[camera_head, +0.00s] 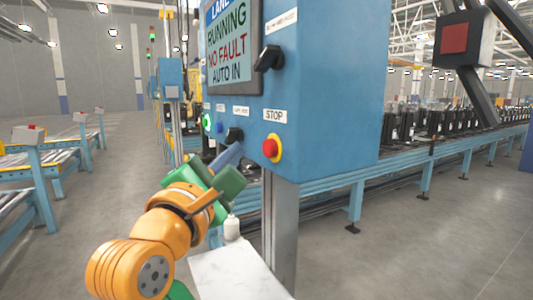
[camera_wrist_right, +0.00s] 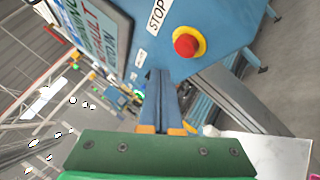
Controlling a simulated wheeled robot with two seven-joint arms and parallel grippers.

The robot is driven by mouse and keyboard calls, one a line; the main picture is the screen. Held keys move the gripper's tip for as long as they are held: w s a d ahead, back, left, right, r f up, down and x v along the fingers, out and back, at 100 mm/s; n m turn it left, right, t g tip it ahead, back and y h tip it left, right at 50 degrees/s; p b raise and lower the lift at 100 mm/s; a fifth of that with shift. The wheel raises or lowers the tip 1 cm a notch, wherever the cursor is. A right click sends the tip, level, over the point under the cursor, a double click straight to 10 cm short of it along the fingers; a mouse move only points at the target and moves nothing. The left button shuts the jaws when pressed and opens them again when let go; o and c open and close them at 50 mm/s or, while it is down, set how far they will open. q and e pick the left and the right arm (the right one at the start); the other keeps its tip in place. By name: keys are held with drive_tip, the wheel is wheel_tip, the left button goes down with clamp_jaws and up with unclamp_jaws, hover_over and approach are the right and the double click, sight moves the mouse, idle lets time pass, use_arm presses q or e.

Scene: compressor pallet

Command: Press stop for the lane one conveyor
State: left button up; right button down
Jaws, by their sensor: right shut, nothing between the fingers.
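The stop button, a red mushroom head on a yellow collar (camera_head: 270,148), sits low on the blue control box (camera_head: 335,85) under a STOP label (camera_head: 274,116). It also shows in the wrist view (camera_wrist_right: 186,45), right of and beyond the fingertips. My right gripper (camera_head: 238,146) is shut and empty. Its blue fingers point up toward the box, left of the red button and just below a black knob (camera_head: 234,134). A visible gap separates the fingers from the button in both views. The screen (camera_head: 231,45) reads RUNNING, NO FAULT, AUTO IN. My left gripper is not in view.
A green lit button (camera_head: 206,120) and a black selector (camera_head: 269,58) are also on the box. A steel post (camera_head: 280,230) supports it. A white bottle (camera_head: 232,228) stands on a pale surface (camera_head: 235,277) below. A conveyor (camera_head: 440,150) runs behind.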

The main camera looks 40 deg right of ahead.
sight(264, 144)
drive_tip(key=shift+s+d, duration=0.25)
drive_tip(key=shift+d, duration=1.05)
idle(1.0)
drive_tip(key=shift+s+d, duration=0.15)
drive_tip(key=shift+d, duration=0.25)
drive_tip(key=shift+s+d+b, duration=0.1)
drive_tip(key=shift+d+b, duration=0.25)
drive_tip(key=shift+d, duration=0.15)
idle(0.8)
drive_tip(key=shift+a, duration=0.8)
drive_tip(key=shift+w, duration=0.2)
drive_tip(key=a, duration=0.2)
drive_tip(key=w+a, duration=0.1)
drive_tip(key=a, duration=0.2)
